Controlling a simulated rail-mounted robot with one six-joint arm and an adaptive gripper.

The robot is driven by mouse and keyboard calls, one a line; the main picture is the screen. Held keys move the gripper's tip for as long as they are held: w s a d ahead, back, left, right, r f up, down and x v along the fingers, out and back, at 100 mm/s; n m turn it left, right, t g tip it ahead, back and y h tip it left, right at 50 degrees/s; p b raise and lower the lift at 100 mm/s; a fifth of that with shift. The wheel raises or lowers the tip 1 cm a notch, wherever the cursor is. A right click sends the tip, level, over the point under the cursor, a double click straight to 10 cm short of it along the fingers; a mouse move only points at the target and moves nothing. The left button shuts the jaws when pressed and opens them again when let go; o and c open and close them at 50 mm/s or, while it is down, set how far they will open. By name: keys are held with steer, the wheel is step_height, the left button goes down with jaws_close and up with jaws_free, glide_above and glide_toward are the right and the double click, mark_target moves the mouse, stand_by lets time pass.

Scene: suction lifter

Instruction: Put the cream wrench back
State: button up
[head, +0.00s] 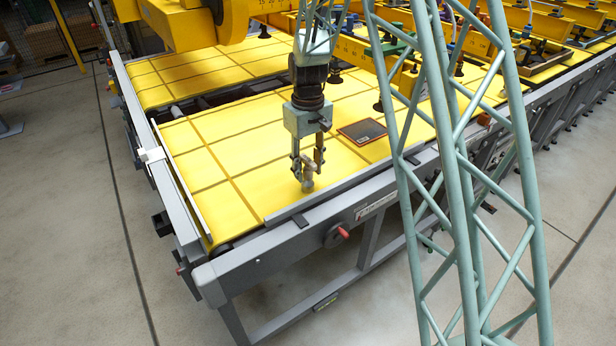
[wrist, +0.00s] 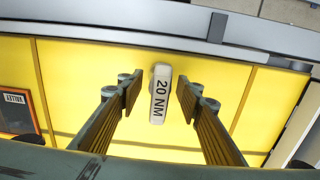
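The cream wrench (wrist: 160,95), marked "20 NM", lies on the yellow bed between the two fingers of my gripper (wrist: 158,92) in the wrist view. Bare yellow shows on both sides of it, so neither finger touches it. In the head view my gripper (head: 308,168) points down near the front edge of the bed, with the small pale wrench (head: 308,184) at its fingertips. My gripper is open. A dark flat tray (head: 362,131) with an orange rim lies to the right of my gripper; its labelled corner (wrist: 14,98) shows at the left of the wrist view.
The yellow bed (head: 215,185) is clear to the left of my gripper. A grey rail (head: 340,188) runs along its front edge. Yellow lifter beams (head: 480,45) with suction cups stand at the back right. My pale green lattice column hides part of the bed.

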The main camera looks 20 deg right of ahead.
mark_target(308, 159)
step_height(308, 159, up, 7)
steer(key=shift+f, duration=0.1)
steer(key=shift+r, duration=0.3)
stand_by(0.9)
